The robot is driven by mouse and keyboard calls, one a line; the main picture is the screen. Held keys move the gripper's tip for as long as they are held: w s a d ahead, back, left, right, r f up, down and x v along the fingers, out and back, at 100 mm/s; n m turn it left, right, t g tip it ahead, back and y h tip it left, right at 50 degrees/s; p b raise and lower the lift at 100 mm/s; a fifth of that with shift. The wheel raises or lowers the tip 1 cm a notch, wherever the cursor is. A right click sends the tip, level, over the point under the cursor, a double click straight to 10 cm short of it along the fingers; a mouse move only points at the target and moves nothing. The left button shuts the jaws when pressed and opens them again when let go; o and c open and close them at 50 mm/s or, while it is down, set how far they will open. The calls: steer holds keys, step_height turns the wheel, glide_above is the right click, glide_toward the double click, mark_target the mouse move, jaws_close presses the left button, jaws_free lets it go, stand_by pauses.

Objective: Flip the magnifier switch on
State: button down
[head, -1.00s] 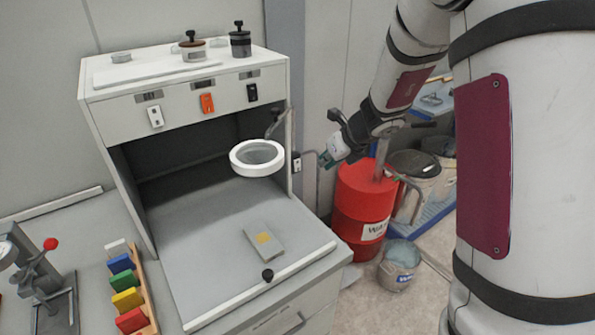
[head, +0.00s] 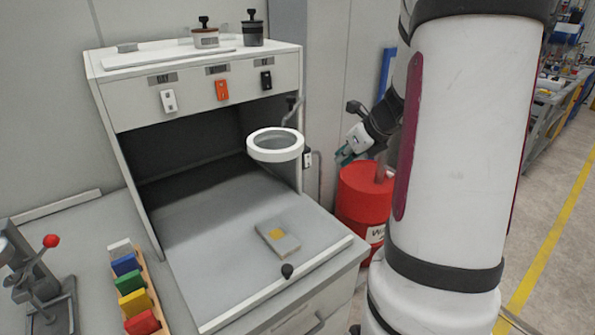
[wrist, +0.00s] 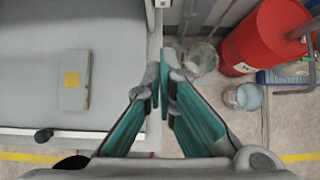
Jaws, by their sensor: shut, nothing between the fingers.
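The magnifier (head: 275,154) is a white ring on a bent arm at the right side of the cabinet (head: 207,101). A small pale switch box with dark marks (head: 308,159) sits on the cabinet's right outer side, just below and right of the ring. Its on or off position is too small to tell. My gripper (head: 343,156) is just right of this switch, apart from it, with teal fingers pointing towards the cabinet. In the wrist view my gripper (wrist: 165,75) is shut and empty, beside the cabinet's right edge. A small white piece (wrist: 162,3) at the top edge may be the switch.
White, orange and black switches (head: 222,90) line the cabinet front. A grey block with a yellow square (head: 279,242) lies on the work surface. A red drum (head: 362,196) stands close below my gripper. A bucket (wrist: 244,97) is on the floor.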

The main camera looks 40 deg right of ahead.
mark_target(308, 160)
steer(key=shift+w+f, duration=0.1)
steer(key=w+r+x, duration=0.1)
steer(key=w+x, duration=0.1)
steer(key=x, duration=1)
steer(key=shift+w, duration=0.25)
steer(key=shift+d+r, duration=0.1)
steer(key=shift+w+b, duration=0.4)
steer(key=shift+b, duration=0.05)
